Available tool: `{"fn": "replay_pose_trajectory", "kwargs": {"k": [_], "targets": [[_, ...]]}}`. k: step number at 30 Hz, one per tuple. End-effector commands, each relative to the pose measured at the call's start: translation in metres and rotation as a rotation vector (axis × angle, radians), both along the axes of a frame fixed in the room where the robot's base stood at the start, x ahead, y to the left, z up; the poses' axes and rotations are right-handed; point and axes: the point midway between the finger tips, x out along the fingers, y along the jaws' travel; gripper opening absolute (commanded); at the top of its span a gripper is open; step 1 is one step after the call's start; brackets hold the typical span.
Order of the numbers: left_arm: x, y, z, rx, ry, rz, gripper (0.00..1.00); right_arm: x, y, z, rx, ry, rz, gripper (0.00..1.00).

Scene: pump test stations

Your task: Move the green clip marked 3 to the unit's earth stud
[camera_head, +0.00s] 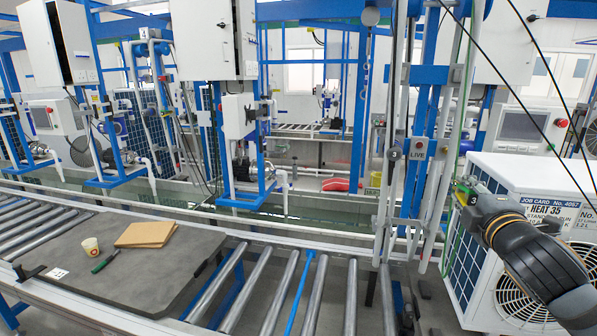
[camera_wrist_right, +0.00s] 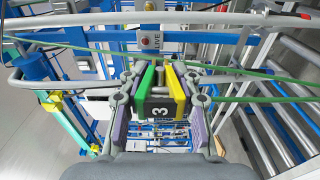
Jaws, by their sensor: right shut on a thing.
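The clip marked 3 (camera_head: 461,196) is a dark block with green and yellow sides; its number shows in the right wrist view (camera_wrist_right: 158,112). My right gripper (camera_head: 466,193) is shut on it, with a finger on each side in the right wrist view (camera_wrist_right: 160,95). The gripper is at the near left upper corner of the white unit (camera_head: 510,168), which carries a job card reading HEAT 35. I cannot tell whether the clip touches the unit. I cannot make out the earth stud. My left gripper is out of view.
A post with a LIVE sign (camera_head: 418,148) and grey pipes stands just left of the unit. Thin green lines (camera_wrist_right: 255,98) cross the wrist view. A roller conveyor (camera_head: 300,290) runs along the front. A dark mat (camera_head: 150,265) holds a cup, a brown folder and a green pen.

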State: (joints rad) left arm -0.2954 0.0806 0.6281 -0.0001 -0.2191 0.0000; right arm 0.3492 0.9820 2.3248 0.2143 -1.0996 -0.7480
Motion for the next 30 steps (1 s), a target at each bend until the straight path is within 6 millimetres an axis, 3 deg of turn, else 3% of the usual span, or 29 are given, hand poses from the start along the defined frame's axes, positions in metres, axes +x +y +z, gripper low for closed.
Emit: {"fn": "replay_pose_trajectory", "kwargs": {"k": [7, 14, 20, 24, 30], "targets": [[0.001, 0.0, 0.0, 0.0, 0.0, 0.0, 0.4, 0.007, 0.027, -0.017, 0.008, 0.0, 0.066, 0.0], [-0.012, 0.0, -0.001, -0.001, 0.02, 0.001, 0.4, 0.012, 0.062, -0.031, 0.011, -0.002, 0.147, 0.0], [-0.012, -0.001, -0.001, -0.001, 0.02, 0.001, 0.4, 0.006, 0.1, -0.105, 0.002, 0.011, 0.315, 0.0], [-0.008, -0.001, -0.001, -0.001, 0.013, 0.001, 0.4, -0.013, 0.133, -0.161, 0.008, 0.014, 0.494, 0.0], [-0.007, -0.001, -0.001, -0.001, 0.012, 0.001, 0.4, -0.039, 0.164, -0.204, 0.01, 0.005, 0.689, 0.0]]}}
